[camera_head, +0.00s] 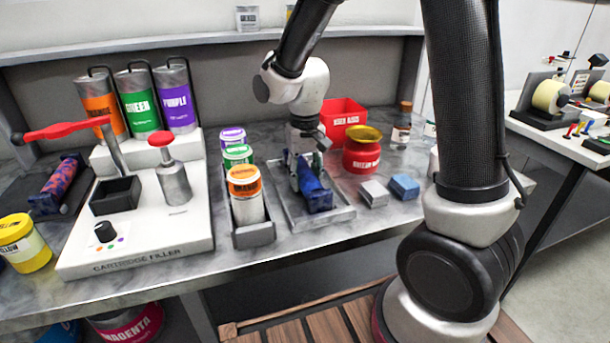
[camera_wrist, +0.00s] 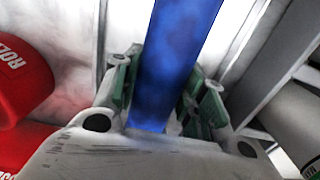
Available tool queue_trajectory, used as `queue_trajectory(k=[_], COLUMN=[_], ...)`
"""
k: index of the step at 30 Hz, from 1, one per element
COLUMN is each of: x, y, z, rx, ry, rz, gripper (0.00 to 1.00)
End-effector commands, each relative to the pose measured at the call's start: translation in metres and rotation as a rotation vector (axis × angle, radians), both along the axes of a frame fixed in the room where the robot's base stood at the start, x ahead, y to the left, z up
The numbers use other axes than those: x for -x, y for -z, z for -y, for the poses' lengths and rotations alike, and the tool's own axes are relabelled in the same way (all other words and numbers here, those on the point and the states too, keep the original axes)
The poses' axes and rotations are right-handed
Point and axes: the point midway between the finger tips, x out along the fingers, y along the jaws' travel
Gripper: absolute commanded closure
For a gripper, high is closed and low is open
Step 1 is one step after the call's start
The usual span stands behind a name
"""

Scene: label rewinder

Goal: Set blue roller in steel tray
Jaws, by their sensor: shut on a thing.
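The blue roller (camera_head: 316,192) is between the fingers of my gripper (camera_head: 306,172), in or just over the steel tray (camera_head: 345,212) in the head view. In the wrist view the blue roller (camera_wrist: 172,65) runs up the middle of the picture, with a green-padded finger of my gripper (camera_wrist: 160,100) on each side. My gripper is shut on it. The steel tray is a shallow grey tray on the bench. I cannot tell whether the roller touches the tray floor.
A narrow rack (camera_head: 254,236) with orange, green and purple cartridges stands left of the tray. A red jar (camera_head: 362,155), a red bin (camera_head: 345,112), a grey block (camera_head: 373,193) and a blue block (camera_head: 405,187) are right and behind. The cartridge filler (camera_head: 135,240) stands left.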

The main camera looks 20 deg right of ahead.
Motion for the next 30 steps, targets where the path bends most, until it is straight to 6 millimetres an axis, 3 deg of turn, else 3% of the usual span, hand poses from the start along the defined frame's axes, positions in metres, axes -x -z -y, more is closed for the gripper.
queue_trajectory(k=[9,10,14,25,30], x=[0.000,0.000,0.000,0.000,-0.001], y=[0.004,0.004,0.004,0.001,-0.024], z=[0.000,0.000,0.000,0.000,0.000], rx=[0.000,0.000,0.000,0.000,-0.002], ry=[0.000,0.000,0.000,0.000,0.000], rz=[0.000,0.001,0.001,0.001,0.004], gripper=[1.00,0.57,0.34,0.34,0.34])
